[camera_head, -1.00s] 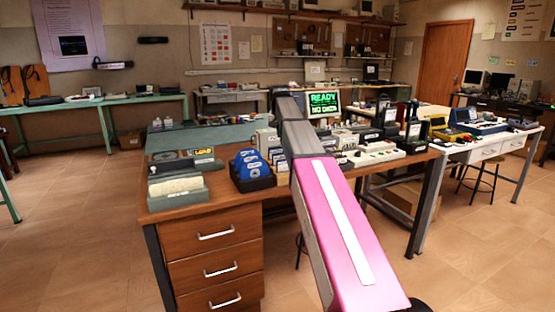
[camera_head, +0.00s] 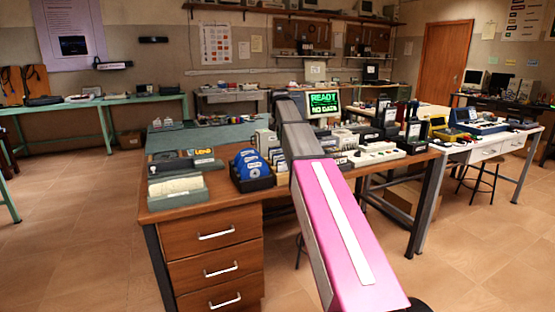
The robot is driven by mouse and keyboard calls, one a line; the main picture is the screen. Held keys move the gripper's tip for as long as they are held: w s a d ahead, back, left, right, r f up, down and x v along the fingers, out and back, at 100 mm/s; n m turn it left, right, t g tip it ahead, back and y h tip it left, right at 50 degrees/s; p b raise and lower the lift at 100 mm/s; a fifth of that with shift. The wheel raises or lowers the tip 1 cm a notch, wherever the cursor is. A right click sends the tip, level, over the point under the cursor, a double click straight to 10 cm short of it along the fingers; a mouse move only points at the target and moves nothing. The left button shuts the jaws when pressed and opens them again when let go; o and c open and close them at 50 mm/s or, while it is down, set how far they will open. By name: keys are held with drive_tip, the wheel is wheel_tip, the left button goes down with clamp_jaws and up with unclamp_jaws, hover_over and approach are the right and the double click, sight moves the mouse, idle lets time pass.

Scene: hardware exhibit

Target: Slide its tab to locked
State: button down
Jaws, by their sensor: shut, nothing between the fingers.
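No tab can be made out at this size, and I cannot tell which thing on the desk carries it. Blue disk-like pieces (camera_head: 246,160) stand in a black holder (camera_head: 256,183) at the desk's front, left of my arm. A row of pale upright pieces (camera_head: 266,141) is just behind them. A small screen (camera_head: 324,103) with green text, its first line reading READY, stands behind. My pink and grey arm reaches over the desk from the lower right. My gripper is not visible; the arm hides that part of the desk.
The wooden desk (camera_head: 205,206) has drawers at its left front. A grey tray of cards (camera_head: 177,190) is at its left corner. Black boxes and a white power strip (camera_head: 377,155) crowd the right side. Floor at left is clear.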

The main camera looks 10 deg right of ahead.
drive_tip(key=shift+f, duration=1)
drive_tip(key=shift+w+d, duration=0.25)
drive_tip(key=shift+d, duration=0.7)
idle(0.6)
drive_tip(key=shift+a, duration=0.25)
idle(0.5)
drive_tip(key=shift+r, duration=0.15)
wheel_tip(320, 180, up, 7)
idle(0.6)
drive_tip(key=shift+s, duration=0.1)
